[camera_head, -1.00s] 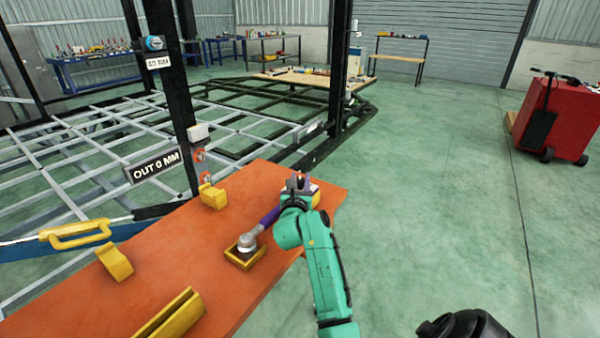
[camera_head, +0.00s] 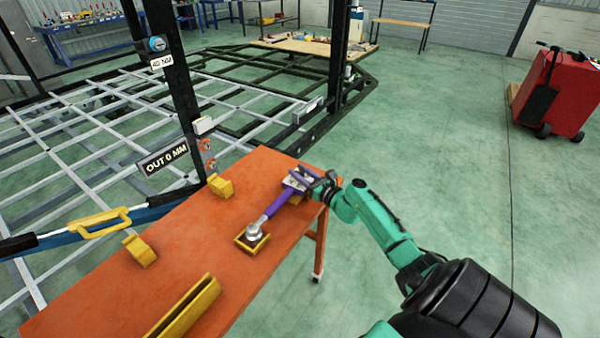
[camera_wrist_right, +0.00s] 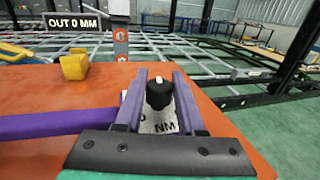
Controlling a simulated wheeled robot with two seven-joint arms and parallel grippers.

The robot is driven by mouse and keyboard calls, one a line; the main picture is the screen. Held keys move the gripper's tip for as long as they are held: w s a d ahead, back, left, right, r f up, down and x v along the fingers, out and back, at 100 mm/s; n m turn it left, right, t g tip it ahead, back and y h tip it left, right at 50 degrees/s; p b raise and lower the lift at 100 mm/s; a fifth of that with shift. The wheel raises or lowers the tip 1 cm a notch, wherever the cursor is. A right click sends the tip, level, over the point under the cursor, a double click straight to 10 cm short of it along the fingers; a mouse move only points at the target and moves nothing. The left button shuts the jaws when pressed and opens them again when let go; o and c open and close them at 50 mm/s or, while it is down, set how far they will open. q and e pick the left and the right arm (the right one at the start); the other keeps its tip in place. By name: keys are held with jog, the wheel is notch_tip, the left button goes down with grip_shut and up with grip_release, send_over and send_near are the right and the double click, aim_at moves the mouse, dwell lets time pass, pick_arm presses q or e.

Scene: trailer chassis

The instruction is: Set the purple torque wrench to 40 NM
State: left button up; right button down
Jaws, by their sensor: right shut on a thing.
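The purple torque wrench (camera_head: 279,203) lies on the orange table (camera_head: 205,252), its grey head in a small yellow tray and its handle end pointing up and right. In the right wrist view its purple shaft (camera_wrist_right: 55,125) runs in from the left. My right gripper (camera_head: 306,182) is at the handle end, shut on the wrench's black knob (camera_wrist_right: 159,92), with one finger on each side. A white label (camera_wrist_right: 160,122) below the knob reads "0 NM", with the left part hidden by a finger. A tag (camera_head: 161,62) on the post appears to read "40 NM". My left gripper is not in view.
Yellow holders (camera_head: 220,186) (camera_head: 140,251) and a long yellow channel (camera_head: 187,309) stand on the table. A black post (camera_head: 174,85) with an "OUT 0 MM" sign (camera_head: 164,158) rises behind it. The chassis frame lies beyond. The floor at right is clear up to a red cabinet (camera_head: 555,90).

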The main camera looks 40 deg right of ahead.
jog(key=shift+f+n+y+b, duration=0.15)
jog(key=shift+n+y+b, duration=0.45)
jog(key=shift+y, duration=0.5)
jog(key=c, duration=0.5)
grip_release()
jog(key=shift+w, duration=0.1)
jog(key=s+d, duration=0.2)
jog(key=s, duration=1.2)
jog(key=shift+s+d, duration=0.15)
jog(key=shift+s, duration=0.05)
